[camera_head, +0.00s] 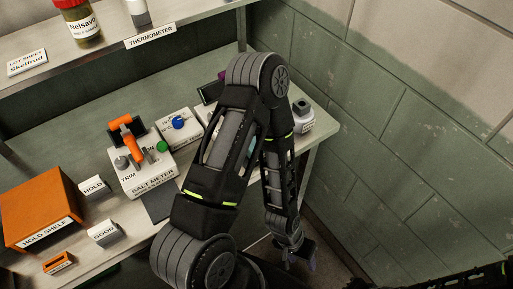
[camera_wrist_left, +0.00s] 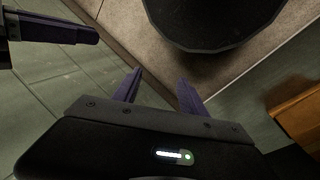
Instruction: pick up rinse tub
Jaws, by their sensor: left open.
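I cannot make out the rinse tub for certain in the head view. A large dark round shape with a faceted rim (camera_wrist_left: 212,25) fills the top of the left wrist view; I cannot tell whether it is the tub. My left gripper (camera_head: 297,256) hangs low beyond the bench's right end, near the floor and green wall. In the left wrist view its two purple fingers (camera_wrist_left: 160,92) are apart with nothing between them, short of the dark shape. A similar purple finger at the upper left (camera_wrist_left: 55,28) appears to be my right gripper, mostly cut off.
A shelf (camera_head: 110,40) runs above. The block wall (camera_head: 400,120) closes the right side.

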